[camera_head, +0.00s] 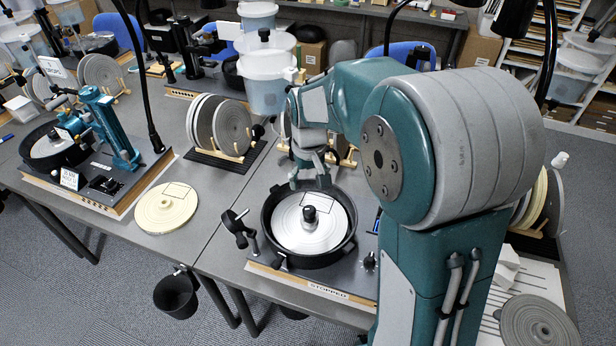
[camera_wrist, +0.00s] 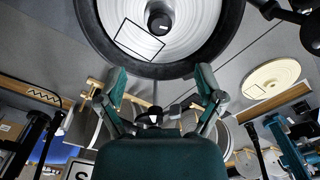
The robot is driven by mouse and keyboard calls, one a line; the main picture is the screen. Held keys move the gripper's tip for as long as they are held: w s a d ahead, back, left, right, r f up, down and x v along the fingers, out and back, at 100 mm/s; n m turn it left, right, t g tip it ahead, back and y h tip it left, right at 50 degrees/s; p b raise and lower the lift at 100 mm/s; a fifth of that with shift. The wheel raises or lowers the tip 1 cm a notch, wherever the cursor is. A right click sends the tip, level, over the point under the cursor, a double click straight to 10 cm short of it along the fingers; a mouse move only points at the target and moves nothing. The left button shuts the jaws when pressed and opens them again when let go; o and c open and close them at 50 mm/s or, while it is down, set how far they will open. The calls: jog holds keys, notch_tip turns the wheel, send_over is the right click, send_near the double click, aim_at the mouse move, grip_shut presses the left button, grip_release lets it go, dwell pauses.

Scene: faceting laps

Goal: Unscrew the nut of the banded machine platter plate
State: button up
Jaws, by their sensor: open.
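The machine platter plate (camera_head: 291,235) is a pale ringed disc with a black outlined rectangle, lying in a round black basin (camera_head: 268,250). In the wrist view the plate (camera_wrist: 189,38) and nut (camera_wrist: 158,21) are at the top. My gripper (camera_head: 312,180) hangs over the basin's far side, behind the nut and apart from it. In the wrist view my gripper (camera_wrist: 161,82) has its two fingers spread wide with nothing between them. My arm covers the area right of the basin.
A label reading STOPPED (camera_head: 328,293) is on the machine's front edge. A cream disc (camera_head: 166,208) lies on the table to the left, near a second machine with a teal post (camera_head: 108,125). Racked discs (camera_head: 232,128) and stacked white tubs (camera_head: 266,75) stand behind. A lamp stalk rises left.

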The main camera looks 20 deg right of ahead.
aim_at(309, 209)
notch_tip(309, 209, down, 11)
jog(key=shift+r, duration=0.1)
dwell(0.4)
jog(key=shift+c, duration=0.4)
grip_shut()
jog(key=n, duration=0.4)
jog(key=shift+n, duration=0.3)
jog(key=shift+s, duration=0.1)
jog(key=shift+n, duration=0.6)
jog(key=shift+r, duration=2.5)
